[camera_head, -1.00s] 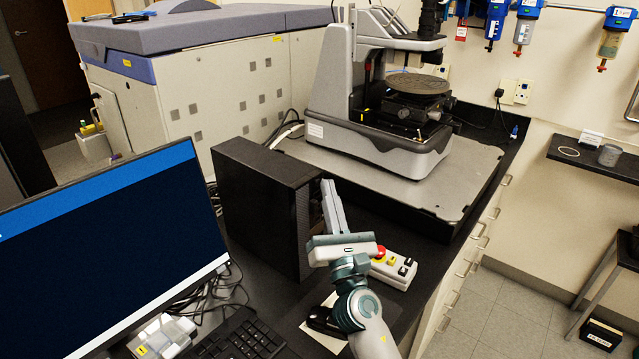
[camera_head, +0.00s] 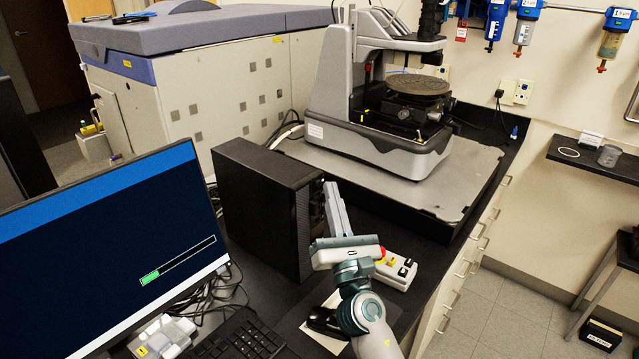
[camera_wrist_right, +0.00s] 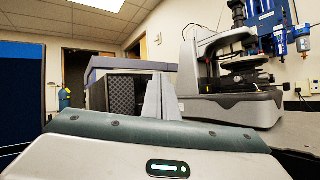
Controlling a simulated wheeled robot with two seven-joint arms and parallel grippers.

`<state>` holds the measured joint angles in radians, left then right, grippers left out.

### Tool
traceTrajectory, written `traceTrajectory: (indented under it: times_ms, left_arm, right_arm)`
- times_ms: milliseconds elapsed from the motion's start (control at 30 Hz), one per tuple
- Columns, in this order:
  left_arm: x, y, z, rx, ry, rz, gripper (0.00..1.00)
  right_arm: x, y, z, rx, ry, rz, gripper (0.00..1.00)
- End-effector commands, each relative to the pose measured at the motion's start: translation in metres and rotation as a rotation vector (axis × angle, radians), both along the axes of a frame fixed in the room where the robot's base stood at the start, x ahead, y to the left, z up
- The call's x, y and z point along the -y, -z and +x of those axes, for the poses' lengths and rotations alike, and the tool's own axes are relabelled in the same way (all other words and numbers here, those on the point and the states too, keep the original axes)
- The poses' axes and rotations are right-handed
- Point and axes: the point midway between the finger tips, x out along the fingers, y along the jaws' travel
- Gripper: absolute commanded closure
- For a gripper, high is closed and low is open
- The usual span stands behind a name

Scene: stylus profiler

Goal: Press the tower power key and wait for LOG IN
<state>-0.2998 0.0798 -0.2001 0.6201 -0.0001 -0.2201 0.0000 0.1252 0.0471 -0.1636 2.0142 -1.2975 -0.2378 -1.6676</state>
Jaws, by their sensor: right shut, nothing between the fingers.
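The black tower (camera_head: 262,205) stands on the dark bench to the right of the monitor. Its perforated front also shows in the wrist view (camera_wrist_right: 112,92). My right gripper (camera_head: 327,188) is shut and empty, its fingertips close to the tower's front face. I cannot tell whether they touch it, and the power key itself is hidden. The monitor (camera_head: 110,250) shows a blue band on a dark screen and a progress bar (camera_head: 178,260) with a short green part at its left end. No LOG IN text shows. My left gripper is not in view.
A control box (camera_head: 397,270) with a red button stands right beside my right wrist. The stylus profiler (camera_head: 375,140) stands on a grey plate behind.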

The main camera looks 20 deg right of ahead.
Motion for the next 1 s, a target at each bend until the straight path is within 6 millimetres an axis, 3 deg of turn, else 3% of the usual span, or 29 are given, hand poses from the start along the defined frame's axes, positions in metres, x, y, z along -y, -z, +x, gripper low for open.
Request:
traceTrajectory:
  times_ms: [567,1000]
  left_arm:
    - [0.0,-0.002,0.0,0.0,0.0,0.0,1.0]
    - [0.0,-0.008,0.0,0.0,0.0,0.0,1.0]
  right_arm:
    - [0.004,0.0,-0.006,0.0,0.0,-0.001,1.0]
    - [0.023,0.0,-0.034,0.0,0.002,-0.001,1.0]
